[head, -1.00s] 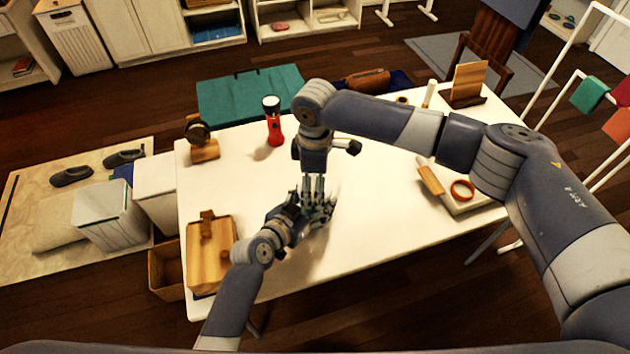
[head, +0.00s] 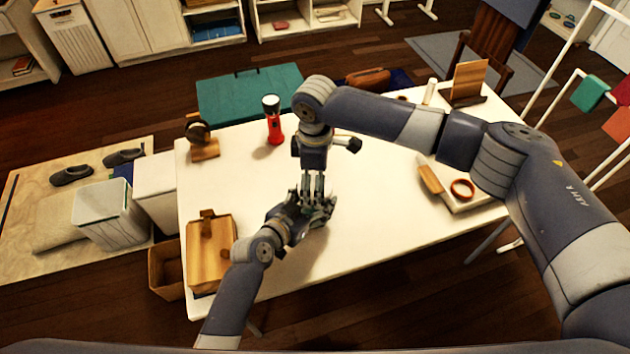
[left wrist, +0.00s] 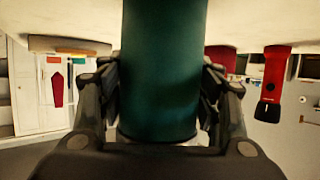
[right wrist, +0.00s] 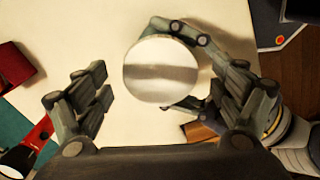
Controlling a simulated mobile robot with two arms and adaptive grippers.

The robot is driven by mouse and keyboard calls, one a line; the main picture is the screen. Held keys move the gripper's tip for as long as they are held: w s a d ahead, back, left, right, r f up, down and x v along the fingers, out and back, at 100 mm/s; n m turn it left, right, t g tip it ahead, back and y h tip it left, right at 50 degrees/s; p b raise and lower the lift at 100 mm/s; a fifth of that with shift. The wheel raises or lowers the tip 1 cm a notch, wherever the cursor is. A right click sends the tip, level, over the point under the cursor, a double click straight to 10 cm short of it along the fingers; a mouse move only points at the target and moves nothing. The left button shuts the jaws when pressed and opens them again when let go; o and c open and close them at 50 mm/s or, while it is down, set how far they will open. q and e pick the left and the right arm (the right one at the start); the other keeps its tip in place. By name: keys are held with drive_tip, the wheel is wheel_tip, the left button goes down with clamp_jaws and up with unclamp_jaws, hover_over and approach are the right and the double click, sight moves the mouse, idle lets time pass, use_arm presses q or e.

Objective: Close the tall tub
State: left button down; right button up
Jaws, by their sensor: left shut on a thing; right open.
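The tall tub is a dark green cylinder (left wrist: 162,70) that fills the middle of the left wrist view. My left gripper (head: 318,208) is shut around its side; its fingers flank the tub in that view. In the right wrist view a round, pale, glossy disc (right wrist: 162,70) shows at the tub's top. I cannot tell whether it is a lid fully seated. My right gripper (right wrist: 160,100) is open above it, pointing down, with a finger on each side and apart from the disc. In the head view the hands hide the tub.
The white table (head: 380,220) is clear around the hands. A red flashlight (head: 274,128) stands behind them, and a headphone stand (head: 203,140) is at the back left. A tray with an orange ring (head: 462,189) is at right.

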use_arm(q)
drive_tip(key=shift+f, duration=0.1)
drive_tip(key=shift+c, duration=2)
unclamp_jaws()
use_arm(e)
wheel_tip(320, 180, up, 11)
drive_tip(key=shift+r, duration=0.2)
use_arm(q)
drive_tip(key=v, duration=1.2)
